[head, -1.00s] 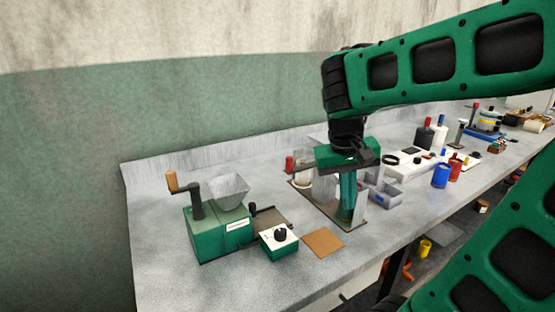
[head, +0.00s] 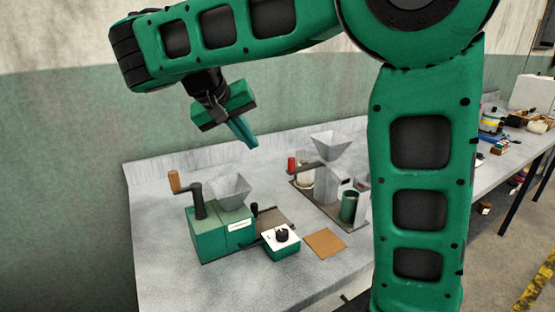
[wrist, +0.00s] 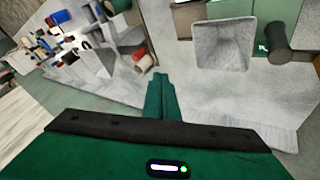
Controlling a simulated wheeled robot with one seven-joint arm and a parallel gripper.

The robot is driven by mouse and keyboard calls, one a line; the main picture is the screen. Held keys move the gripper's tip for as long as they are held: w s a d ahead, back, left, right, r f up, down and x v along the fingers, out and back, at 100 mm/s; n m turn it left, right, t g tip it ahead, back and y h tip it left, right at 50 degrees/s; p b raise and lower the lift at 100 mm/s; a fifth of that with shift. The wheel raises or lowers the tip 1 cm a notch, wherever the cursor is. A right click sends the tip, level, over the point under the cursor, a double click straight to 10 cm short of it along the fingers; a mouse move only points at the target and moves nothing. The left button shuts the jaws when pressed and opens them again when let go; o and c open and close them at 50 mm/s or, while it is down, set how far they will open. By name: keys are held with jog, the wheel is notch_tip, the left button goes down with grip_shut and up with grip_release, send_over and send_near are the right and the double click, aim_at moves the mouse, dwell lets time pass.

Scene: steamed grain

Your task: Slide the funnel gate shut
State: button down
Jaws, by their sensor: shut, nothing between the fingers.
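A grey funnel (head: 330,148) sits on a grey stand at the back of the bench in the head view. A thin dark bar (head: 306,168) sticks out to the left below it and may be the gate; how far it is pushed in is unclear. A green cup (head: 348,206) stands at the right of the stand. My gripper (head: 252,145) is shut and empty, in the air left of the funnel and above the grinder. In the wrist view its fingers (wrist: 160,80) point toward the bench and touch nothing.
A green grinder (head: 222,236) with a crank and its own grey hopper (head: 231,188) stands at front left. A green box with a black knob (head: 281,242) and a brown mat (head: 325,242) lie beside it. A red-topped item (head: 292,163) stands near the bar.

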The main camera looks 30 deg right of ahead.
jog(key=shift+d+f, duration=0.1)
jog(key=w+d+f, duration=0.1)
jog(key=d+f, duration=0.7)
jog(key=d, duration=0.1)
jog(key=shift+w+d, duration=0.15)
dwell(0.4)
jog(key=shift+r, duration=0.1)
